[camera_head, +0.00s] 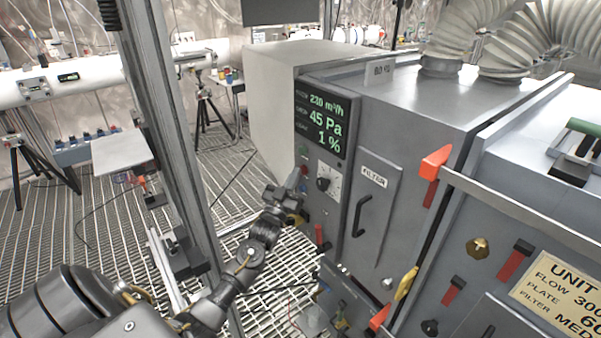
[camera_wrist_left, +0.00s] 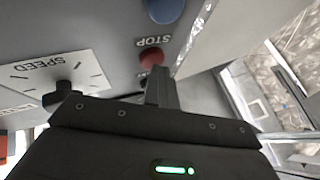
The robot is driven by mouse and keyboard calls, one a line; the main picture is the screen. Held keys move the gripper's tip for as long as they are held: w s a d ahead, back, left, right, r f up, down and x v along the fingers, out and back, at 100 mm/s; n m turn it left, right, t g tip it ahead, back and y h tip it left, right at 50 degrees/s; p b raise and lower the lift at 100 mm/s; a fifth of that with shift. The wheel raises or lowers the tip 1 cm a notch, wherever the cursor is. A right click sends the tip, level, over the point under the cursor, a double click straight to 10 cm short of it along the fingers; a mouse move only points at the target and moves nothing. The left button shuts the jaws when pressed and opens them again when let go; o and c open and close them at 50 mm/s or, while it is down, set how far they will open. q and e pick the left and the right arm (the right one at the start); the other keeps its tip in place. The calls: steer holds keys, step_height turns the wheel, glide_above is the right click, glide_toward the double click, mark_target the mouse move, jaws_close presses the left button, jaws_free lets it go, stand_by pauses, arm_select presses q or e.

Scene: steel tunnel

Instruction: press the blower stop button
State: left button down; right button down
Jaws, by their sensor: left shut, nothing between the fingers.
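The red stop button (camera_wrist_left: 152,57) sits beside an upside-down STOP label (camera_wrist_left: 153,41) in the left wrist view. In the head view the small red button (camera_head: 304,170) is on the grey blower panel, left of the speed dial (camera_head: 323,184). My left gripper (camera_head: 294,180) is shut and empty, its fingertips pointing up beside the panel at the button's lower left. In the wrist view the shut fingers (camera_wrist_left: 159,82) end just at the red button's near edge; I cannot tell whether they touch it. My right gripper is not in view.
A blue button (camera_wrist_left: 165,10) lies beyond the STOP label. A filter door with a dark handle (camera_head: 361,215) is to the right.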

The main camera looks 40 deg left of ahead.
arm_select(q)
steer(key=shift+s, duration=0.2)
steer(key=s, duration=0.2)
steer(key=s+a+p, duration=0.1)
steer(key=s+p, duration=0.1)
steer(key=s, duration=0.1)
steer(key=shift+s+a, duration=0.35)
steer(key=shift+a, duration=0.05)
stand_by(0.7)
